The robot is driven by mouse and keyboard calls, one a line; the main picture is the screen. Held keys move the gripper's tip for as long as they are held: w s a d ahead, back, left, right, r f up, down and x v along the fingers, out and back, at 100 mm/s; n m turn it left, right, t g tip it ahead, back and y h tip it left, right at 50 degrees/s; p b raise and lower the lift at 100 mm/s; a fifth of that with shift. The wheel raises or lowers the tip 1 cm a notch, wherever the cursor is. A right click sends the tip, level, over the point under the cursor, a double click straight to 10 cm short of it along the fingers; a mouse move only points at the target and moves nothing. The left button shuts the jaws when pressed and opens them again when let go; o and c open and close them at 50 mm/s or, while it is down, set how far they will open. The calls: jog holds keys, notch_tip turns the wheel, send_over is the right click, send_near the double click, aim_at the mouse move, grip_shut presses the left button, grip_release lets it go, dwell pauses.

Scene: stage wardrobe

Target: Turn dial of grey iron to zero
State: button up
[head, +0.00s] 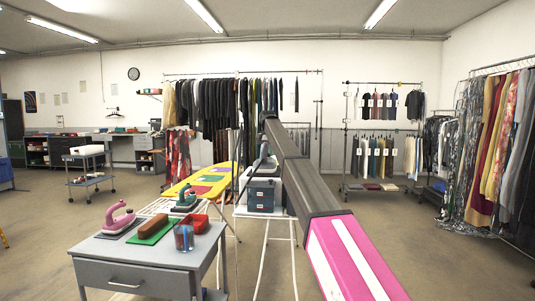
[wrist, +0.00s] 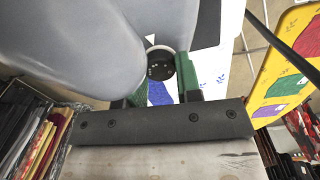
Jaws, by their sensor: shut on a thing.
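In the wrist view the grey iron (wrist: 70,45) fills the upper left, large and close. Its black dial (wrist: 160,68) has small pale marks and sits in a pale ring with a white pointer above it. My gripper (wrist: 163,84) has its green-padded fingers on either side of the dial, shut on it. The dial's setting is too small to read. In the head view the grey iron (head: 263,168) shows partly behind my arm, and the fingers are hidden.
A grey cabinet (head: 137,269) in front holds a pink iron (head: 118,217), a brush (head: 155,229) and a clear jar (head: 184,238). Clothes racks (head: 490,150) stand at right. The floor at right is clear.

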jog(key=n, duration=0.4)
jog(key=shift+n, duration=0.3)
jog(key=n, duration=0.4)
jog(key=shift+n, duration=0.4)
jog(key=o, duration=0.9)
jog(key=shift+o, duration=0.2)
